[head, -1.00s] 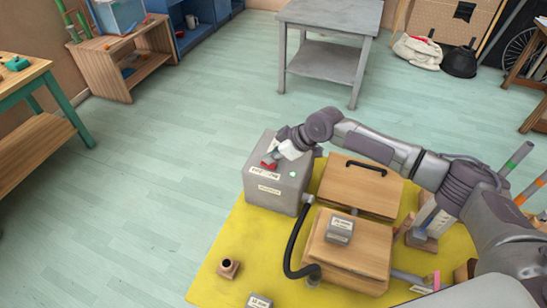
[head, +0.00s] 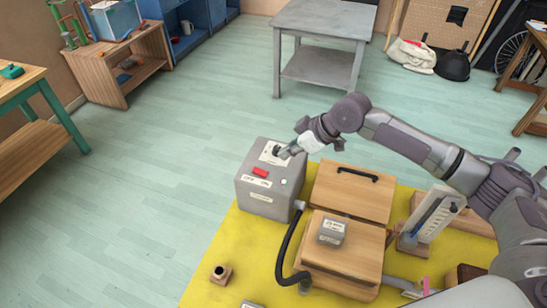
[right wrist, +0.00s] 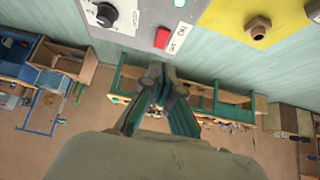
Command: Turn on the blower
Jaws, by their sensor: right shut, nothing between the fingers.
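The blower is a grey box (head: 262,200) on the yellow mat in the head view. Its top has a red switch (head: 260,171) with a white label beside it, a small pale-green lamp (head: 283,182) and a dial plate (head: 270,155). In the right wrist view the red switch (right wrist: 161,37), lit green lamp (right wrist: 180,3) and black knob (right wrist: 106,14) show at the top. My right gripper (head: 284,154) is shut and empty over the dial end of the box, apart from the red switch. Its fingers (right wrist: 160,72) also show in the wrist view. My left gripper is not in view.
A black hose (head: 287,245) runs from the box to a wooden chest (head: 343,262) with a grey block (head: 331,232) on it. A wooden lid with a black handle (head: 357,174) lies behind. A small wooden socket (head: 220,274) stands at front left. The left floor is clear.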

